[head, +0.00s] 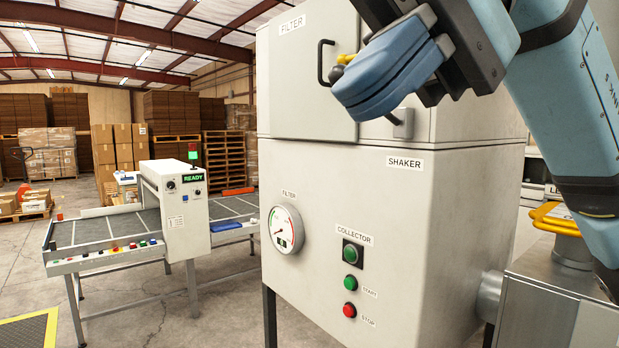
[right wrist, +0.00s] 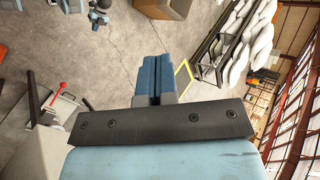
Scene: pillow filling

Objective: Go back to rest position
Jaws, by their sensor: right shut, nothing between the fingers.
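My right gripper (head: 385,80) is at the upper right of the head view, in front of the upper part of the grey machine cabinet (head: 350,190). Its blue fingers are together with nothing between them and point down and to the left. It partly covers the cabinet's upper door (head: 306,65) and the area above the SHAKER label. In the right wrist view the closed blue fingers (right wrist: 154,78) show over bare concrete floor. My left gripper is not in either view.
The cabinet has a dial (head: 286,229), a green START button (head: 350,282) and a red STOP button (head: 349,310). A conveyor machine (head: 174,210) stands to the left. A rack (right wrist: 228,45) with white pillows shows in the wrist view. Open floor lies at left.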

